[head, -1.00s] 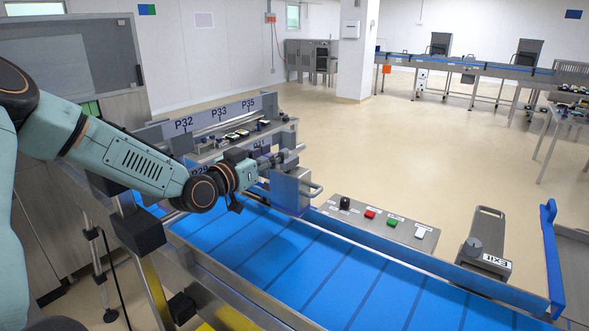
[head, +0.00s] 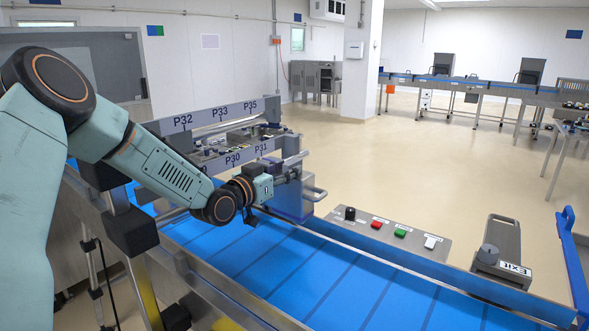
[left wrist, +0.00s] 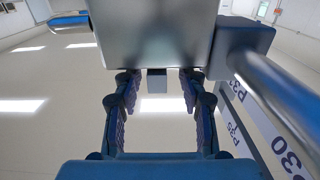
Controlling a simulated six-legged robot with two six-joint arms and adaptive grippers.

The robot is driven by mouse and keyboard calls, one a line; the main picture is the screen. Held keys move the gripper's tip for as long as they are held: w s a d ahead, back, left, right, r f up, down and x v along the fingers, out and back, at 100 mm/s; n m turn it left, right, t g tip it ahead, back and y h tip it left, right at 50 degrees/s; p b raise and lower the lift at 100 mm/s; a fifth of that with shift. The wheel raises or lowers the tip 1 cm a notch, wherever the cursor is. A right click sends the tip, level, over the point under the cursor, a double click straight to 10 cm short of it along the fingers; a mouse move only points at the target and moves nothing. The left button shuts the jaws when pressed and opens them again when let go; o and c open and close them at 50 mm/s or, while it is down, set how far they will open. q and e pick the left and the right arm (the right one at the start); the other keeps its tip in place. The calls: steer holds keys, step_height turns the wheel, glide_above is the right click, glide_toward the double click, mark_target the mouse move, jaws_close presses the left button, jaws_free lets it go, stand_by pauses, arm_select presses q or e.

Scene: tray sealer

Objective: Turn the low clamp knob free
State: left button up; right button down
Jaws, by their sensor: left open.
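My left gripper (head: 284,177) reaches in from the left, at the metal box (head: 294,203) with a bar handle beside the blue belt. In the left wrist view the gripper (left wrist: 159,77) is open, its two fingers apart. A small grey square piece (left wrist: 157,85) shows between the fingertips, under the metal box (left wrist: 155,35), with gaps on both sides. It may be the low clamp knob, but I cannot tell for sure. In the head view the arm and gripper cover this spot. My right gripper is not in view.
A grey rod (left wrist: 275,95) runs close by on the right of the wrist view. Labelled rails (head: 222,112) stand behind the gripper. Open floor lies beyond.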

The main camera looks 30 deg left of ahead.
mark_target(295, 165)
arm_select(q)
steer(key=shift+w, duration=0.9)
steer(key=shift+w+d+r, duration=0.15)
steer(key=shift+w+d, duration=0.3)
steer(key=shift+w, duration=0.4)
steer(key=shift+w+a, duration=0.15)
steer(key=shift+a, duration=0.15)
steer(key=shift+c, duration=0.5)
steer(key=shift+d, duration=0.25)
steer(key=c, duration=0.4)
steer(key=shift+a, duration=0.1)
jaws_close()
